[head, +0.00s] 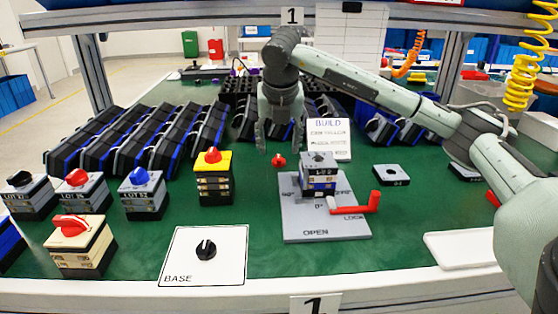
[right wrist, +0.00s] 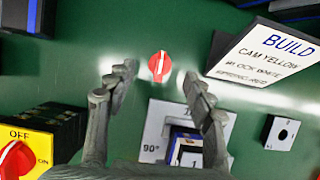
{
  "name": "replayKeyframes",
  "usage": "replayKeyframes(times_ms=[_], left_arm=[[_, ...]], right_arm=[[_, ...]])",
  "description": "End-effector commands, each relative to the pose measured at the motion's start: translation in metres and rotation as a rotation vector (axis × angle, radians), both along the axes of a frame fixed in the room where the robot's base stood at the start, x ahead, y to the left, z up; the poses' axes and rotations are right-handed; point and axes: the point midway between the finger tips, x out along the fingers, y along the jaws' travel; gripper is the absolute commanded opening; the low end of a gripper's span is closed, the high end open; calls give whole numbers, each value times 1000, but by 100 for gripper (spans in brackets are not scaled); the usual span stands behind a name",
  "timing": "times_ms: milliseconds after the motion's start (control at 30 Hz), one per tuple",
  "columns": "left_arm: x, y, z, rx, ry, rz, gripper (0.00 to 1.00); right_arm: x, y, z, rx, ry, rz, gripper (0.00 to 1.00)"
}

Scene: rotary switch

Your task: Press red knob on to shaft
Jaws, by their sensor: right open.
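The loose red knob (head: 278,160) is on the green mat, just left of the fixture. It also shows in the right wrist view (right wrist: 160,66), with a white line across its face. My right gripper (head: 280,148) is open above the knob, its fingers spread and empty. In the right wrist view my right gripper (right wrist: 166,82) has a finger on each side, with the knob slightly beyond the tips. A switch block (head: 318,178) sits upright in the grey fixture (head: 310,222); its shaft is too small to make out. My left gripper is not in view.
The fixture has a red lever (head: 357,204) at its front right. The BUILD card (head: 329,140) stands behind the fixture. A yellow-topped switch (head: 213,178) stands left of the knob. A grey square plate (head: 391,175) lies to the right. Rows of bins are behind.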

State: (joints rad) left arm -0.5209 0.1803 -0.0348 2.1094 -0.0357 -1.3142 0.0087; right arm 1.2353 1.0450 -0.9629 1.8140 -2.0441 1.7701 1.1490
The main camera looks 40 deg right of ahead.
Motion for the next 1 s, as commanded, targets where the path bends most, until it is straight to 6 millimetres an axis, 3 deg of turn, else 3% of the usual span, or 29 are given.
replayKeyframes(times_ms=[200,500,800,1000], left_arm=[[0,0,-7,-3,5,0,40],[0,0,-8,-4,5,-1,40],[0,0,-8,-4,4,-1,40],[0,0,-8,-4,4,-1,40]], right_arm=[[9,-7,-28,1,2,-1,53],[11,-8,-34,1,1,0,53],[11,-8,-33,1,1,0,16],[11,-8,-33,1,0,0,14]])
